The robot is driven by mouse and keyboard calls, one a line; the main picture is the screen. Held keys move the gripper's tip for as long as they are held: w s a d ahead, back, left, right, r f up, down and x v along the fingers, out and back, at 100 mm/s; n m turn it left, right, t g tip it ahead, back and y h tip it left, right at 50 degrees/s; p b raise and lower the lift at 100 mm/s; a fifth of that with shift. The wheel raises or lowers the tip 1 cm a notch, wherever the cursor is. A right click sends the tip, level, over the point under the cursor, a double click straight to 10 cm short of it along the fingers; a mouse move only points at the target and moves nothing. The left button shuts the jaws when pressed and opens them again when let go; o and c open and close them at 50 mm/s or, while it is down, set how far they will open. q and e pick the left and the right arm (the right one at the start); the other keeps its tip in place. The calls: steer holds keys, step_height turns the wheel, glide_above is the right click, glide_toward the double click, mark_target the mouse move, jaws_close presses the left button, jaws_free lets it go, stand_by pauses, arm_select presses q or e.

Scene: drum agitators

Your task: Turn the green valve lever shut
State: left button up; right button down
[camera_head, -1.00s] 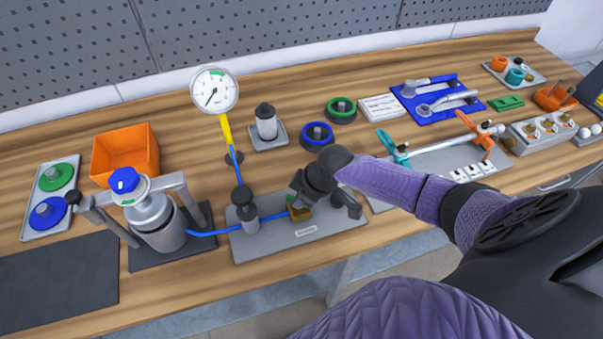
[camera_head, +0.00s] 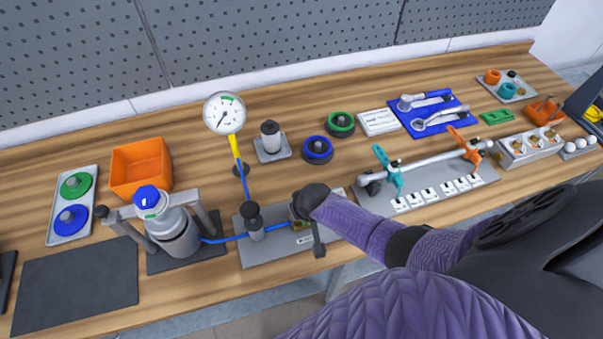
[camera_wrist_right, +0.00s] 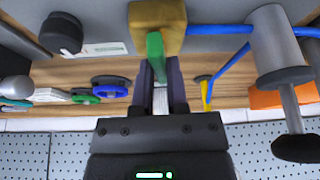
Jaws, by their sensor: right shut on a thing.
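The brass valve body (camera_wrist_right: 157,24) sits on a grey plate in the blue tube line. Its green lever (camera_wrist_right: 155,58) lies between the fingers of my right gripper (camera_wrist_right: 160,88) in the wrist view, and the gripper is shut on it. In the head view my right gripper (camera_head: 306,205) covers most of the valve, and only a little of the brass (camera_head: 294,222) shows. The lever's exact angle is hidden there. The blue tube (camera_head: 278,228) runs left to a black-capped grey cylinder (camera_head: 254,222). My left gripper is not in view.
A clamped metal vessel (camera_head: 178,232) with a blue cap stands left of the valve plate. A round gauge (camera_head: 224,114) rises behind on a yellow stem. Blue (camera_head: 317,150) and green (camera_head: 340,124) knobs lie behind my right gripper. A bar fixture (camera_head: 430,168) stands to the right.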

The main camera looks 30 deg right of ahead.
steer(key=shift+m, duration=0.4)
steer(key=shift+w, duration=0.1)
steer(key=c, duration=0.6)
jaws_free()
steer(key=shift+c, duration=0.2)
steer(key=p+v, duration=0.5)
steer(key=v, duration=0.5)
steer(key=shift+p, duration=0.35)
steer(key=shift+a+f, duration=0.1)
